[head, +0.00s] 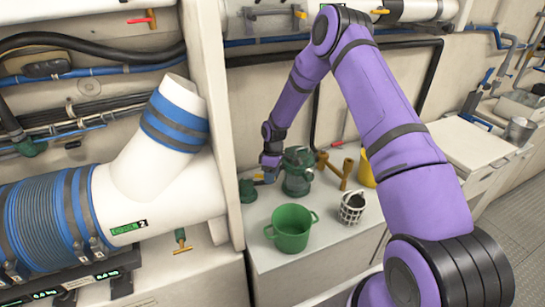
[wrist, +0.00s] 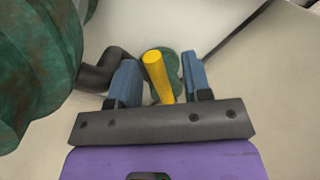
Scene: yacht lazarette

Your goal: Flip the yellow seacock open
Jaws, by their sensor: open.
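The yellow seacock handle (wrist: 157,75) shows in the wrist view as a short yellow bar, tilted slightly, on a green valve body (wrist: 174,66). My gripper (wrist: 158,60) is open, with one blue finger on each side of the handle. I cannot tell whether either finger touches it; a gap shows on the right. In the head view my gripper (head: 269,176) is low at the back of the white counter, between the green valve body (head: 247,191) and a green strainer housing (head: 298,171). The handle is hard to make out there.
The corroded green housing (wrist: 35,65) stands close on the left in the wrist view, with a black pipe (wrist: 104,72) beside it. A green pot (head: 291,232) and a white basket (head: 352,208) stand on the counter (head: 330,240). A partition (head: 212,110) rises left.

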